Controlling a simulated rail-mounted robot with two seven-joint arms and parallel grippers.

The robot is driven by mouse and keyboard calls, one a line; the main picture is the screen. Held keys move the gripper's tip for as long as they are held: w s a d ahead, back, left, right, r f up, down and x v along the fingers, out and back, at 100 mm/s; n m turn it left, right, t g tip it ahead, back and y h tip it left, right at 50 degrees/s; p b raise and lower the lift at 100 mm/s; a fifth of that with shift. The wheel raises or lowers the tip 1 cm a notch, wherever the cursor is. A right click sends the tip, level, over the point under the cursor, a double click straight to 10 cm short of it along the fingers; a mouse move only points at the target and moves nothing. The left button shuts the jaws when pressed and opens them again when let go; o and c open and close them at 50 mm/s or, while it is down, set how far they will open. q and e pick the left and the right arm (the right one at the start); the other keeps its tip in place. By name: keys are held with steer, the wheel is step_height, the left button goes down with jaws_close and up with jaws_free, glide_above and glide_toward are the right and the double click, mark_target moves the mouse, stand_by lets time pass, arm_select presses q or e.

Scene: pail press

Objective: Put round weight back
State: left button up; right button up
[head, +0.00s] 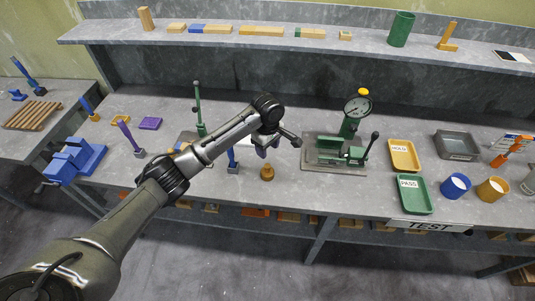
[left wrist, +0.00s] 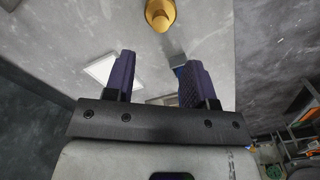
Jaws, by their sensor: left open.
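A brass-coloured round weight (head: 267,173) stands upright near the front edge of the grey bench, left of the green press. It also shows in the left wrist view (left wrist: 160,14) at the top edge, partly cut off. My left gripper (head: 267,149) is above and just behind the weight in the head view, its purple fingers apart. In the left wrist view the open fingers (left wrist: 160,68) have nothing between them, and the weight lies beyond the tips, apart from them. My right gripper is not in view.
The green press with a dial gauge (head: 352,125) stands right of the weight. A yellow tray (head: 391,166), green PASS tray (head: 403,207), grey tray (head: 441,154) and blue pail (head: 455,187) stand farther right. A blue vise (head: 75,160) is at left.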

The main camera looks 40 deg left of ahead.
arm_select(q)
steer(key=s+d+f+m, duration=0.1)
steer(key=s+d+f, duration=0.1)
steer(key=s+d+f+m, duration=0.2)
steer(key=d, duration=0.1)
steer(key=s+d+f+m, duration=0.2)
steer(key=f, duration=0.1)
steer(key=shift+d+f, duration=0.1)
steer(key=shift+d, duration=0.1)
steer(key=s+d+f+m+t+h, duration=0.1)
steer(key=s+d+f+m, duration=0.55)
steer(key=s, duration=0.45)
steer(key=s+r+m+t, duration=0.2)
steer(key=s+m, duration=0.6)
steer(key=s, duration=1.2)
steer(key=shift+d+r+t+y, duration=0.3)
steer(key=shift+d+r+y, duration=0.1)
steer(key=shift+d, duration=0.05)
steer(key=shift+s, duration=0.1)
step_height(320, 180, up, 26)
steer(key=p, duration=2.6)
